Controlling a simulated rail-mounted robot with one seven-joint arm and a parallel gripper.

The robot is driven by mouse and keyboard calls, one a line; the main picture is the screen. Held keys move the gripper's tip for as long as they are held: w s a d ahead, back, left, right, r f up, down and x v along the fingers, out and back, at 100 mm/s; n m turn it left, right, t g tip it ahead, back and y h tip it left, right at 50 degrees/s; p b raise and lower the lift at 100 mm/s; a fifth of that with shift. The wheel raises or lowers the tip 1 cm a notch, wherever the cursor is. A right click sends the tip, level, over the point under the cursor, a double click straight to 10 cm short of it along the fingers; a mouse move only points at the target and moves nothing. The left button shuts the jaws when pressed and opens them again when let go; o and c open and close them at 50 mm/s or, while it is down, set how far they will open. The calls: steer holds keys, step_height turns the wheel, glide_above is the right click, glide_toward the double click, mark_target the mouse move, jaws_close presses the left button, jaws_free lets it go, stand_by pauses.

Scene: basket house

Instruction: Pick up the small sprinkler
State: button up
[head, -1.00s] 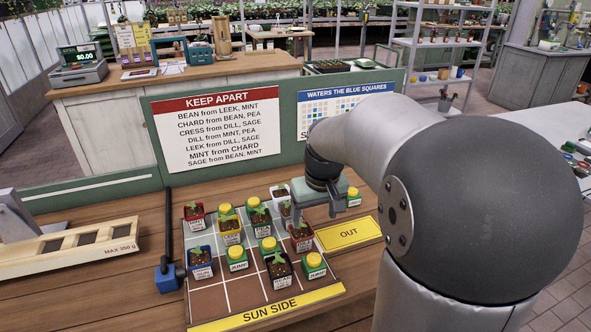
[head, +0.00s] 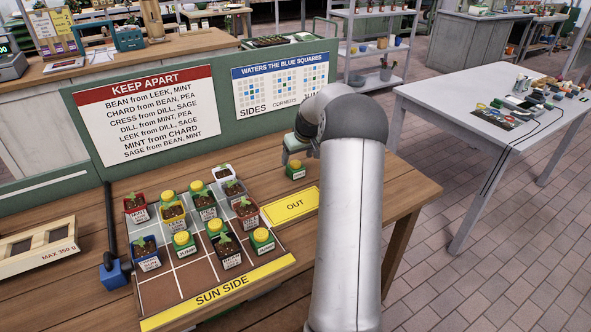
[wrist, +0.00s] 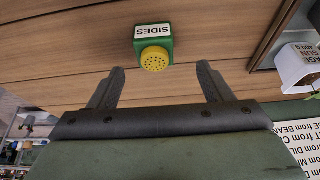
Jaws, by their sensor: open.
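A small green sprinkler with a yellow perforated cap and a white label reading SIDES (wrist: 153,45) stands on the wooden table. In the head view the same sprinkler (head: 295,171) is right of the planting grid, behind the yellow OUT pad. My gripper (wrist: 161,76) is open and empty. In the wrist view the sprinkler lies just ahead of the gap between the two fingers and is not touched by them. In the head view my gripper (head: 292,150) is right by this sprinkler, partly hidden by my arm. Several similar sprinklers, one here (head: 184,243), stand on the grid.
The grid board (head: 168,300) holds several potted seedlings among the sprinklers. A white pot (wrist: 300,68) is at the right in the wrist view. The green board with the KEEP APART sign (head: 146,112) stands behind. The OUT pad (head: 291,207) is empty.

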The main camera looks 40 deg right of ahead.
mark_target(297, 164)
steer(key=x, duration=0.2)
steer(key=p+x, duration=0.1)
steer(key=x, duration=0.4)
steer(key=shift+d, duration=0.35)
steer(key=c, duration=1.1)
